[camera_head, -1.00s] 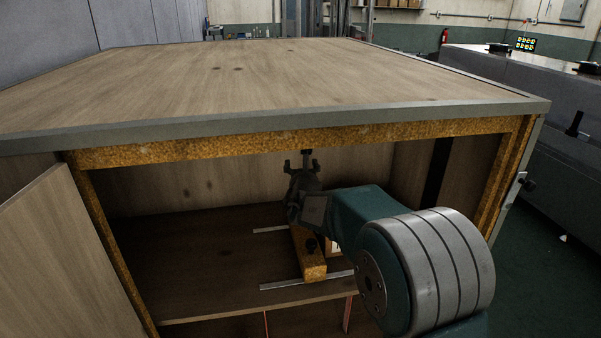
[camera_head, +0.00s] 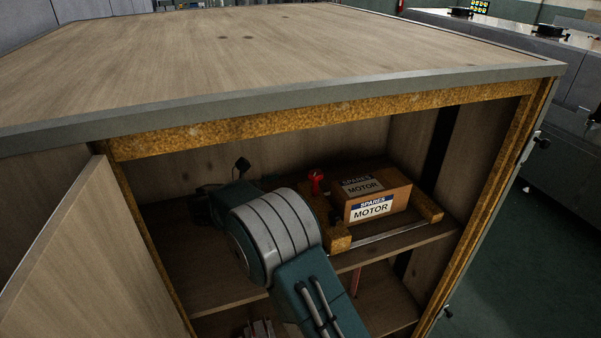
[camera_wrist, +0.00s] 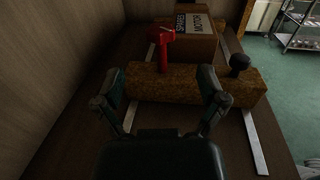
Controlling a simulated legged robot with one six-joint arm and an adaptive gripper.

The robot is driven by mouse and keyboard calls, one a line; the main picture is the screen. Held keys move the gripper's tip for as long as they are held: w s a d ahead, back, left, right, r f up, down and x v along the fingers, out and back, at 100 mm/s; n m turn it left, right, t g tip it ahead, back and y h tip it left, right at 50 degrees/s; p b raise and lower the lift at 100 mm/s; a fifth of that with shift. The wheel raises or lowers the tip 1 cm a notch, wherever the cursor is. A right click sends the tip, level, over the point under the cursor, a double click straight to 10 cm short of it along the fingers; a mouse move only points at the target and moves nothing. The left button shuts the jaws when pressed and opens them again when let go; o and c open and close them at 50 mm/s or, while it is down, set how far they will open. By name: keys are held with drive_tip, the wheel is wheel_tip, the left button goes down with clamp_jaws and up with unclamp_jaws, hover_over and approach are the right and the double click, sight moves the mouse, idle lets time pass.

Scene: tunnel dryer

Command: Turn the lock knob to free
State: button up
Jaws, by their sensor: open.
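A red T-shaped handle (camera_head: 317,182) stands on a yellow-brown wooden bar (camera_head: 338,241) inside the cabinet. In the wrist view the red handle (camera_wrist: 164,50) rises from the bar (camera_wrist: 150,85), and a round black knob (camera_wrist: 239,65) sits on the bar further right. I cannot tell which of the two is the lock knob. My gripper (camera_wrist: 163,92) is open and empty, its fingers spread on the near side of the bar, below the red handle in the picture. In the head view my arm hides much of the gripper and part of the bar.
A cardboard box marked SPARES MOTOR (camera_head: 372,207) sits right beside the bar. Metal rails (camera_head: 390,238) lie on the shelf (camera_head: 190,285). The cabinet top (camera_head: 270,60) overhangs the opening, and an open door (camera_head: 85,255) stands at the left.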

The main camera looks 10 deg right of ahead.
sight(309, 175)
drive_tip(key=x, duration=1)
drive_tip(key=shift+w, duration=0.15)
drive_tip(key=c, duration=1.2)
